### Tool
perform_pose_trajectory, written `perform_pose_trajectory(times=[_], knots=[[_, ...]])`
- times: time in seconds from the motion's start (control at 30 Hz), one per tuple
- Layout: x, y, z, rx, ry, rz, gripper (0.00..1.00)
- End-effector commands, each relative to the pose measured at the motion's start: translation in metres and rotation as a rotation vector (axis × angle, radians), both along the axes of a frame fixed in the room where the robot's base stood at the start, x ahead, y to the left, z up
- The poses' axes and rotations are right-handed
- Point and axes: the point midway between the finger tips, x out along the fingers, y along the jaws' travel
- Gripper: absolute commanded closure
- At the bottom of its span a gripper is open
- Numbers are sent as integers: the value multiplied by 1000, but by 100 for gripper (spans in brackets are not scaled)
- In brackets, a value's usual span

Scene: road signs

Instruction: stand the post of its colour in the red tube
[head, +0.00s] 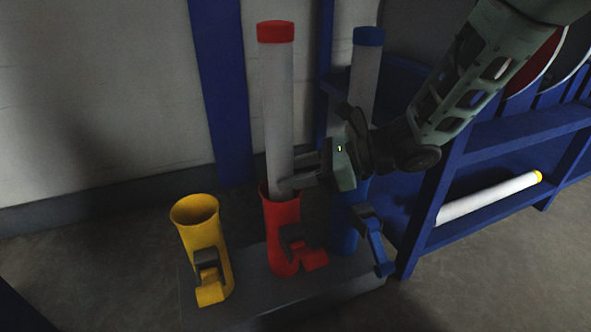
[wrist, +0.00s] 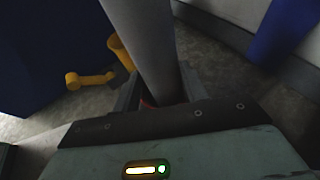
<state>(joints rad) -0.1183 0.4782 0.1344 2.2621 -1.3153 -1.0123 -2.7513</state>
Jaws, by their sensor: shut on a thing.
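A grey post with a red cap (head: 277,100) stands upright in the red tube (head: 283,235), its lower end inside the tube's mouth. My gripper (head: 283,183) is shut on this post just above the tube's rim, reaching in from the right. In the wrist view the post (wrist: 143,45) runs up between my fingers, and a small bit of red (wrist: 149,103) shows at its foot. How deep the post sits in the tube is hidden.
An empty yellow tube (head: 195,245) stands to the left. A blue-capped post (head: 366,75) stands at the blue tube (head: 345,235), partly behind my gripper. A yellow-capped post (head: 490,198) lies on the blue rack (head: 425,225) at right. The tubes share a grey base (head: 245,290).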

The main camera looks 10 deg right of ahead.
Motion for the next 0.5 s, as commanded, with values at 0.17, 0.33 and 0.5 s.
perform_pose_trajectory(times=[0.17,0.33,0.5], knots=[[0,0,-2,2,0,0,97],[0,0,-6,2,0,0,97],[0,0,-9,2,0,0,97]])
